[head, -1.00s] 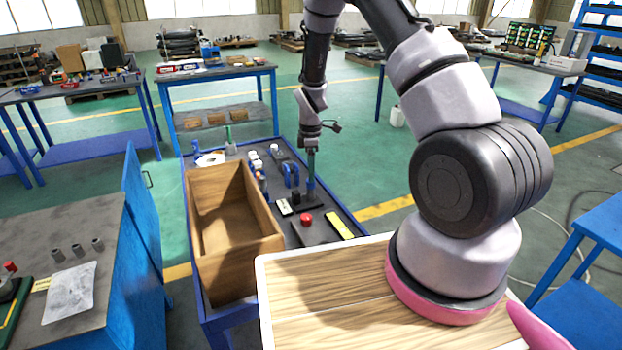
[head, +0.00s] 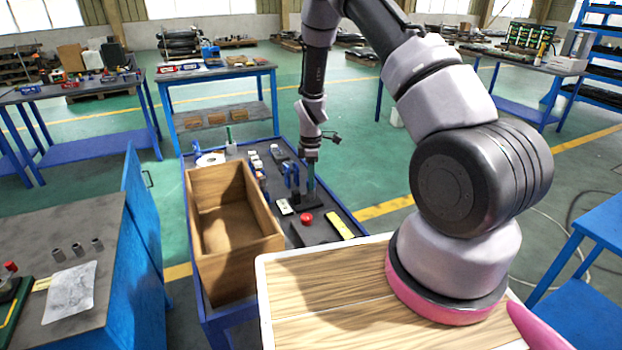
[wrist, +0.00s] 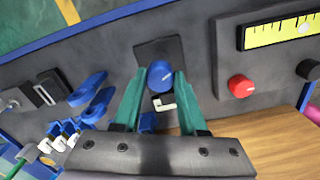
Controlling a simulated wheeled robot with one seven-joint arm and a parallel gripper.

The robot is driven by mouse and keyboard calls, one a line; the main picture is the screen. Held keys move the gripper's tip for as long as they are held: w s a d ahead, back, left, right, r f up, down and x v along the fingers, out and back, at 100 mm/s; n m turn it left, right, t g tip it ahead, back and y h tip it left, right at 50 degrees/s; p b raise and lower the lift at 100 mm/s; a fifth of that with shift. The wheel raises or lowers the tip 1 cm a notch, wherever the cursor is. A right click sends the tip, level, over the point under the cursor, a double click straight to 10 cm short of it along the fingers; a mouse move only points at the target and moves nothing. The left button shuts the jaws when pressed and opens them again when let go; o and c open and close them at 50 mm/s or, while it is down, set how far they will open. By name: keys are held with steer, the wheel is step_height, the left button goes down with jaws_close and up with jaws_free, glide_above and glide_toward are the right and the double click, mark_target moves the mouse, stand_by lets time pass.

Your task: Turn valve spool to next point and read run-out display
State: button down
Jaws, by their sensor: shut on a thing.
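My gripper (wrist: 160,84) has two green fingers, one on each side of a round blue valve spool (wrist: 159,74), and is shut on it. The spool stands on a dark square base plate (wrist: 172,47). In the head view my gripper (head: 310,187) points down at the bench, and the spool is hard to make out there. A yellow display strip with scale marks (wrist: 275,34) sits on a grey panel to the right of the spool; its reading is too small to tell. It also shows in the head view (head: 341,224).
A red button (wrist: 241,86) and a black knob (wrist: 309,70) sit on the panel by the display. Blue clamp-like parts (wrist: 92,97) stand left of the gripper. An open wooden box (head: 265,245) fills the left side of the blue bench.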

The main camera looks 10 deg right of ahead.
steer(key=m, duration=0.8)
steer(key=shift+m, duration=0.3)
steer(key=m, duration=2)
stand_by(0.3)
